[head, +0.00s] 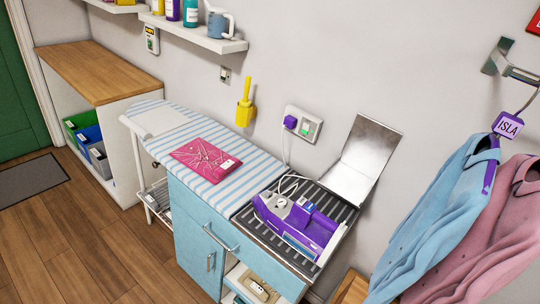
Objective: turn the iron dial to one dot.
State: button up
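A purple iron (300,222) lies on a dark ribbed rest (335,205) at the right end of the blue-and-white striped ironing board (240,150). A small round pale dial (280,201) shows near the iron's left end. Its dots and setting are too small to read. A white cord runs from the iron up to a wall socket (304,124) with a purple plug. My gripper is not in view.
A pink patterned cloth (207,160) lies on the board. A metal plate (362,160) stands raised behind the iron. Blue and pink shirts (435,205) hang at the right. A light blue cabinet (200,225) is below. Wooden floor (90,255) at front left is clear.

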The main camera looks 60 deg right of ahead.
aim_at(281, 204)
jog(key=z, duration=0.45)
jog(key=i, duration=0.95)
jog(key=z, duration=0.65)
jog(key=k, duration=0.85)
jog(key=z, duration=0.2)
jog(key=i, duration=0.9)
jog(key=u, duration=0.1)
